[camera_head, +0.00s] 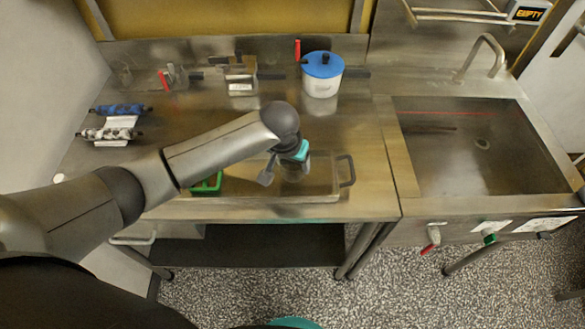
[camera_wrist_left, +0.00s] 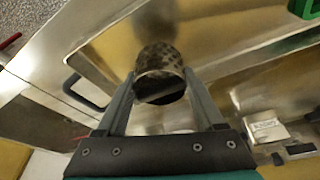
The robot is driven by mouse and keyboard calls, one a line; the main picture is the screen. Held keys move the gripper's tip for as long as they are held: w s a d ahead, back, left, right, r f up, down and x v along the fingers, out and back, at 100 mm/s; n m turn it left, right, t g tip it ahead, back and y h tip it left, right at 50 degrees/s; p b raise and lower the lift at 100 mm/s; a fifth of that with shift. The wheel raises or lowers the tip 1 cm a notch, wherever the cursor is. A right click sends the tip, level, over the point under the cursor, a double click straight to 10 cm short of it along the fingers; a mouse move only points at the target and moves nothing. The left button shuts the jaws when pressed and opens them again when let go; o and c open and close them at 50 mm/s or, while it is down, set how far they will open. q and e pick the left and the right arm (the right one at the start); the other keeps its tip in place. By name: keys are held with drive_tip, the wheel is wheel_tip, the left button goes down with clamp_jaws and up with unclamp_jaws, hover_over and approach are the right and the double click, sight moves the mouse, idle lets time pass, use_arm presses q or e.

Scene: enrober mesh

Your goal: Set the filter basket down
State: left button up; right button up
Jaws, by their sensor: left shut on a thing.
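The filter basket (camera_wrist_left: 160,59) is a small dark-grey metal cylinder with a perforated wall. In the left wrist view it sits between the two fingers of my left gripper (camera_wrist_left: 162,88), which is shut on it. In the head view my left gripper (camera_head: 283,172) reaches in from the left, and the basket (camera_head: 296,168) shows at its fingers, over a shallow metal tray (camera_head: 325,186) at the counter's front. I cannot tell whether the basket touches the tray. My right gripper is out of view.
A green open holder (camera_head: 207,184) lies left of the basket. The tray's dark handle (camera_head: 347,171) stands at its right end. A white pot with a blue lid (camera_head: 322,74) stands at the back. A sink (camera_head: 475,145) is on the right. Blue and grey rollers (camera_head: 118,110) lie at the left.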

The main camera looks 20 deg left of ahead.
use_arm(q)
wheel_tip(320, 180, down, 2)
drive_tip(key=shift+f, duration=0.2)
drive_tip(key=shift+f, duration=0.1)
drive_tip(key=shift+f, duration=0.15)
drive_tip(key=o, duration=1.4)
drive_tip(key=shift+c, duration=0.2)
drive_tip(key=p+v, duration=0.2)
drive_tip(key=v, duration=1)
drive_tip(key=shift+r, duration=0.2)
